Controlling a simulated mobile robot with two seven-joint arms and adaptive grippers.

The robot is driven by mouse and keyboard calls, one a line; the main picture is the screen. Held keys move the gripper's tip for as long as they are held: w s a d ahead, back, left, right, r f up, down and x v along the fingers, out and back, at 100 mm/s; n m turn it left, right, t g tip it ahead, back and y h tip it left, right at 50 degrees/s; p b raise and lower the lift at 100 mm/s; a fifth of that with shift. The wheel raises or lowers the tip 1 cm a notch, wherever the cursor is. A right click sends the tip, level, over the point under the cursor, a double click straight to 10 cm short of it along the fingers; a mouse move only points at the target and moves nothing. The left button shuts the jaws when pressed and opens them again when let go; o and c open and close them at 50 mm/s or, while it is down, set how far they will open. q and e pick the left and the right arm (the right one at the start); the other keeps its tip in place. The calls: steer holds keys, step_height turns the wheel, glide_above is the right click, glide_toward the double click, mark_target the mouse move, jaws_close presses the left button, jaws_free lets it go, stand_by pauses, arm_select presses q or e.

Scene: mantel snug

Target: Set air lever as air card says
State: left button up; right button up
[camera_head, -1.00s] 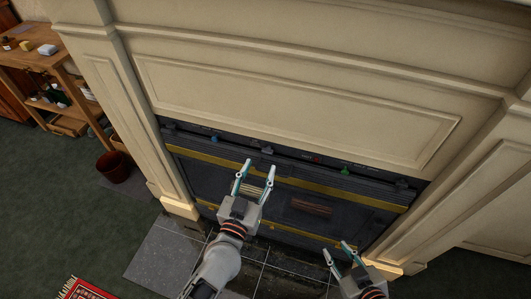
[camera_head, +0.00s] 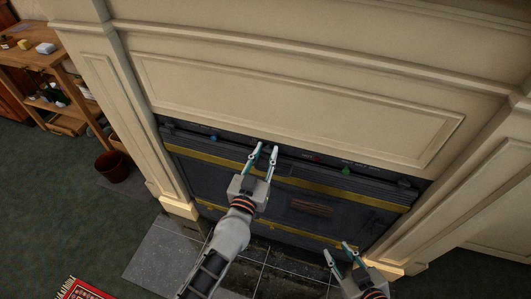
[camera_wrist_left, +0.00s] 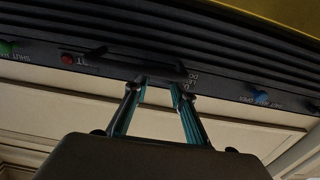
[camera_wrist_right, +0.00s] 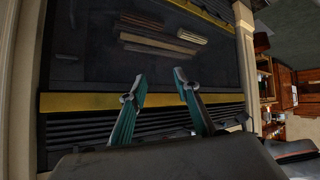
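A dark control strip (camera_head: 290,155) runs along the top of the fireplace insert, with several small levers or knobs. My left gripper (camera_head: 266,150) reaches up to this strip, beside a black lever. In the left wrist view, a black lever (camera_wrist_left: 160,72) lies right at its fingertips (camera_wrist_left: 159,84); the fingers stand partly apart, and whether they touch it is unclear. No air card can be made out. My right gripper (camera_head: 341,252) is open and empty, low in front of the insert; it also shows in the right wrist view (camera_wrist_right: 158,88).
The strip also has a blue knob (camera_head: 214,138), a red one (camera_head: 312,157) and a green one (camera_head: 346,170). A cream mantel (camera_head: 290,95) surrounds the insert. Logs (camera_head: 312,207) show behind the front. A wooden shelf (camera_head: 45,70) and a brown bucket (camera_head: 113,167) stand left.

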arm_select(q)
steer(key=shift+r+n+p, duration=0.15)
steer(key=shift+n+p, duration=0.25)
steer(key=shift+n, duration=0.2)
steer(key=shift+n+p, duration=0.4)
steer(key=shift+n, duration=0.4)
steer(key=shift+a+n, duration=0.1)
steer(key=shift+n, duration=0.4)
steer(key=shift+f+n, duration=0.2)
steer(key=shift+n, duration=0.1)
arm_select(e)
steer(key=shift+s+a+r, duration=0.3)
steer(key=shift+s+r, duration=0.1)
arm_select(q)
steer(key=o, duration=1.1)
arm_select(e)
steer(key=shift+w+r, duration=0.25)
steer(key=shift+w+d, duration=0.1)
